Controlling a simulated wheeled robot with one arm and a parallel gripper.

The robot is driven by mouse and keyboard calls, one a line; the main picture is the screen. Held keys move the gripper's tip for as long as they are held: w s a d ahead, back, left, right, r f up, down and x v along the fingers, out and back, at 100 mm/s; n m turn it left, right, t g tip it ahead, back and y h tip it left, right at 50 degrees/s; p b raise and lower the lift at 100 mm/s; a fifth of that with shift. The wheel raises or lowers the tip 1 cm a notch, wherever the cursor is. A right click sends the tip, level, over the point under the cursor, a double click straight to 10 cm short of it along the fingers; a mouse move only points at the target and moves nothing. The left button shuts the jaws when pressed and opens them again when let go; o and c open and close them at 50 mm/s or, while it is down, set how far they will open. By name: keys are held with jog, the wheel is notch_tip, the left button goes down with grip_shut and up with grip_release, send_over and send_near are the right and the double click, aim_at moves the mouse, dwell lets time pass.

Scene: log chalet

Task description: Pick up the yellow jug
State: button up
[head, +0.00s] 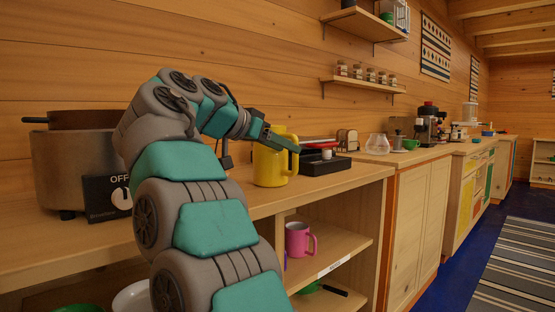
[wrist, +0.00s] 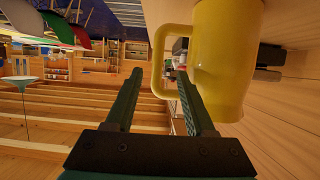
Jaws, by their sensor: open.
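The yellow jug (head: 270,168) stands upright on the wooden counter, its handle toward the right in the head view. My gripper (head: 286,143) is at the jug's upper part in that view, a green finger crossing in front of it. In the wrist view the jug (wrist: 228,60) fills the upper right, with its loop handle pointing left. My gripper (wrist: 160,72) is open there; the handle's outer bar appears between the two fingertips. The right finger overlaps the handle's opening and lower part. I cannot tell whether it touches the jug. Nothing is held.
A large pot cooker (head: 75,165) stands left on the counter (head: 335,182). A black scale-like device (head: 322,162) sits just right of the jug. A pink mug (head: 298,240) is on the shelf below. A glass carafe (head: 377,144) stands farther right.

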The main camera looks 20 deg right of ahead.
jog(key=shift+x, duration=3.75)
jog(key=shift+s+f, duration=0.1)
jog(key=shift+s, duration=0.1)
jog(key=shift+c, duration=0.2)
grip_shut()
